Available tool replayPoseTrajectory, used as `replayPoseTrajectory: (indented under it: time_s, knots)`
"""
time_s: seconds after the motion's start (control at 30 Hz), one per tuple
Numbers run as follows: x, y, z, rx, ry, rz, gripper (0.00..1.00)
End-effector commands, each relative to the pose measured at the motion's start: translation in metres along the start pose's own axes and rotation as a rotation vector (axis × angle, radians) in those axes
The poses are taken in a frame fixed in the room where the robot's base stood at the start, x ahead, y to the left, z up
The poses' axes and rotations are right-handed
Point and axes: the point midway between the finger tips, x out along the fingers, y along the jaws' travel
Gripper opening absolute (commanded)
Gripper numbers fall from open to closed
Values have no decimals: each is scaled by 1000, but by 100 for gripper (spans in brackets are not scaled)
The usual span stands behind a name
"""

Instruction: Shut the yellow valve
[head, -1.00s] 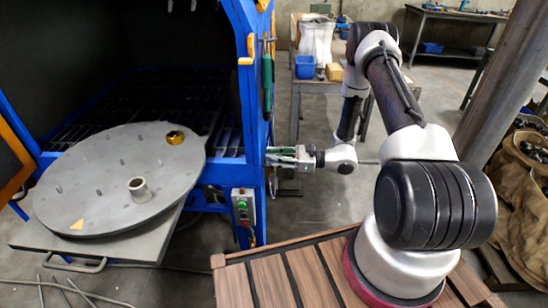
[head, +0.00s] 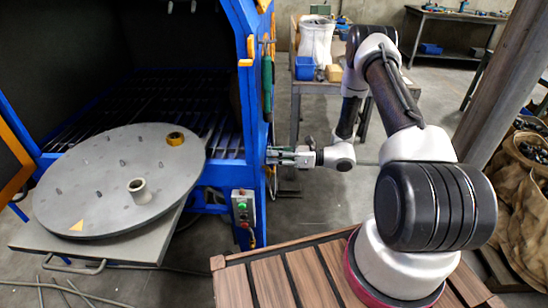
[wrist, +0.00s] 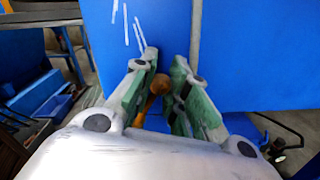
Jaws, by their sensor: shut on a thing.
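The yellow valve shows in the wrist view as a small orange-yellow piece (wrist: 160,84) between my fingers, in front of the blue cabinet side. Most of it is hidden by the fingers, so I cannot tell its handle's angle. My gripper (wrist: 166,72) is shut on it, with green-padded fingers on either side. In the head view my gripper (head: 279,156) reaches left to the outer side of the blue cabinet post (head: 257,130). The valve cannot be made out there.
The blast cabinet stands open at left, with a round grey turntable (head: 95,190) out in front. A control box (head: 243,207) with buttons is on the post below my gripper. A workbench (head: 322,86) stands behind my arm. Sacks (head: 530,175) stand at right.

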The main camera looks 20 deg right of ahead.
Motion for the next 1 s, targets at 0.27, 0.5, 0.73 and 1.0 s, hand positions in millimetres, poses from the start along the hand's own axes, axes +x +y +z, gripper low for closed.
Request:
replayPoseTrajectory:
  time_s: [0.27, 0.5, 0.73, 1.0]
  knots:
    - [0, -16, -6, 259, 11, 0, 0]
    - [1, -28, -13, 487, 20, 1, 0]
    - [1, -37, -23, 702, 27, 1, 0]
    - [1, -44, -34, 918, 35, 2, 0]
